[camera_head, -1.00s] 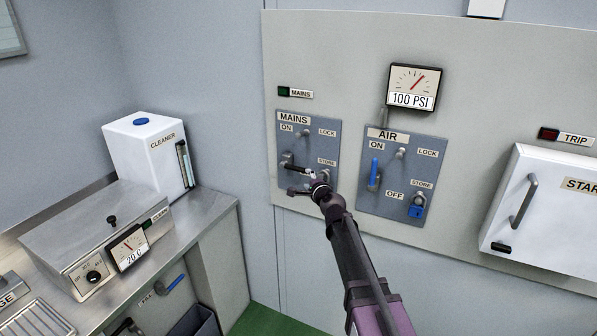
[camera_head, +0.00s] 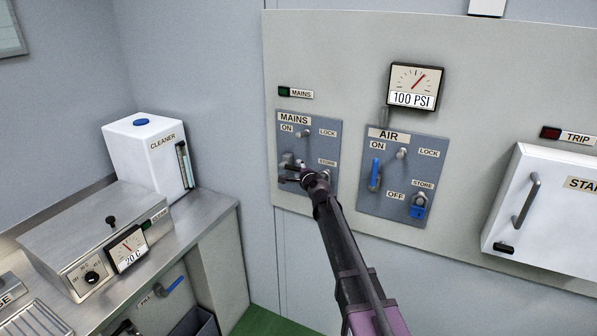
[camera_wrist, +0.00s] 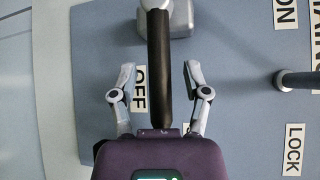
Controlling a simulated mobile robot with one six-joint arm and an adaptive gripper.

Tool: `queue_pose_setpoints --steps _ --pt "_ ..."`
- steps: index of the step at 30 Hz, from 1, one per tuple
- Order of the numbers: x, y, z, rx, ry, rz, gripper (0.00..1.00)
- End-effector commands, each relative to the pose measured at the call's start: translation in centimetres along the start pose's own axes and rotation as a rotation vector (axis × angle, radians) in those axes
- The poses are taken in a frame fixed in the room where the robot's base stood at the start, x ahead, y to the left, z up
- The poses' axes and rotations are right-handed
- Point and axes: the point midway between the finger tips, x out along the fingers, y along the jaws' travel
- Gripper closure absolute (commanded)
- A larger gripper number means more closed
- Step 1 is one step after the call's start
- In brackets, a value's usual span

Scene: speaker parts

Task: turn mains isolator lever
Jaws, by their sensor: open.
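The mains isolator lever has a grey hub (camera_head: 287,160) on the blue-grey MAINS panel (camera_head: 312,120). In the wrist view its black handle (camera_wrist: 159,85) runs from the grey hub down between my fingers, beside the OFF label (camera_wrist: 140,88). The ON label (camera_wrist: 284,12) is at the upper right there. My gripper (camera_wrist: 159,70) is open, with one finger on each side of the handle and visible gaps to both. In the head view my gripper (camera_head: 291,176) is at the lever and hides most of the handle and the panel's lower part.
A MAINS lock knob (camera_head: 305,133) and the STORE label (camera_head: 327,163) are close to my gripper. The AIR panel with its blue lever (camera_head: 375,174) and blue padlock (camera_head: 417,208) is to the right. The steel bench (camera_head: 215,206) is at the left.

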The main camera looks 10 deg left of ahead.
Motion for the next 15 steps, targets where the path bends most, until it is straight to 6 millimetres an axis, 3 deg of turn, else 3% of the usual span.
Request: queue_pose_setpoints --steps 4,10,15 --pt "-0.03 0.0 -0.03 0.0 0.0 0.0 0.42" --pt "-0.04 -0.01 -0.05 0.0 0.001 0.0 1.0" --pt "0.1 0.01 0.27 0.0 -0.001 0.0 1.0"
